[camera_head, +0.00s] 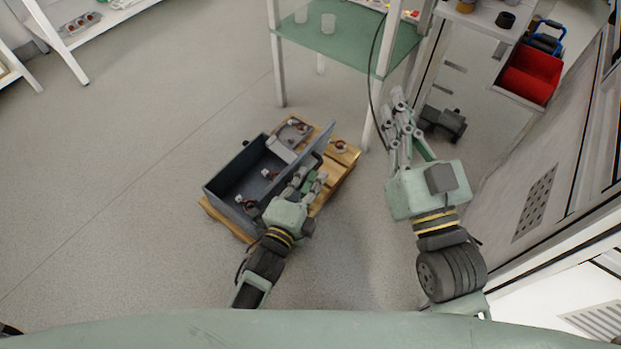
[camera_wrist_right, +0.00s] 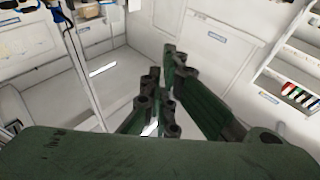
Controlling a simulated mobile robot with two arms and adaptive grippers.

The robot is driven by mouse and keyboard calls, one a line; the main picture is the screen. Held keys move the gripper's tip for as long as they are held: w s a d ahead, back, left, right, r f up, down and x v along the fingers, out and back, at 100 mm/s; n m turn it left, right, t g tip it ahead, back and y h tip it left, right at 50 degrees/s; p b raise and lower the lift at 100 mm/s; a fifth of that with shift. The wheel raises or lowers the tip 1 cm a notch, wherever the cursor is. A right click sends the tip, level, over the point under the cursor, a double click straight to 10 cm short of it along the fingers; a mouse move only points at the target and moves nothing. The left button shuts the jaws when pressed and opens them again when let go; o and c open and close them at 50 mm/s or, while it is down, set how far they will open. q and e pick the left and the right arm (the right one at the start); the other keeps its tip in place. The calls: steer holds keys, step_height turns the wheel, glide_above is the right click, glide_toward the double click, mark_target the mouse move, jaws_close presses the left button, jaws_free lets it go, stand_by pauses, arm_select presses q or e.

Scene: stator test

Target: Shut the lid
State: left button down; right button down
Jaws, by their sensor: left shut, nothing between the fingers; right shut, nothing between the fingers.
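A dark grey box (camera_head: 225,178) sits on a wooden pallet (camera_head: 348,160) on the floor in the head view. Its lid (camera_head: 318,142) stands raised and tilted along the box's right side, and the inside is exposed. Small parts with white and red pieces lie inside. My left gripper (camera_head: 314,172) is shut and empty, close against the outer side of the lid; whether it touches the lid I cannot tell. My right gripper (camera_head: 399,112) is shut and empty, up and away to the right of the box. Its fingers also show in the right wrist view (camera_wrist_right: 163,90).
A green-topped table (camera_head: 340,45) with white legs stands behind the box. A red bin (camera_head: 530,72) and a shelf (camera_head: 490,18) are at upper right. A dark object (camera_head: 443,122) lies beside my right gripper. Floor left of the box is clear.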

steer(key=shift+w+f+g, duration=0.15)
steer(key=shift+f+g, duration=0.15)
steer(key=shift+f, duration=0.15)
stand_by(0.5)
